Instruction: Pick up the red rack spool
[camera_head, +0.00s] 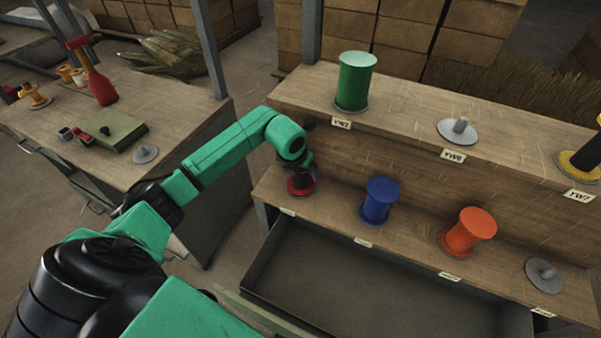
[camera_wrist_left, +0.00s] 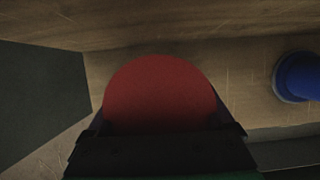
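The red spool (camera_head: 300,188) stands at the left end of the lower shelf, and only its red base shows below my gripper in the head view. In the left wrist view its round red top (camera_wrist_left: 160,95) fills the middle. My left gripper (camera_head: 301,177) is at the spool, reaching it from above. In the wrist view dark finger parts show at both sides of the red top. Whether they press on the spool is hidden. My right gripper is not in view.
A blue spool (camera_head: 380,200) and an orange spool (camera_head: 469,232) stand to the right on the lower shelf (camera_head: 420,225). A green spool (camera_head: 355,82) stands on the upper shelf. An open grey drawer (camera_head: 350,290) lies below. A side table (camera_head: 185,110) is at left.

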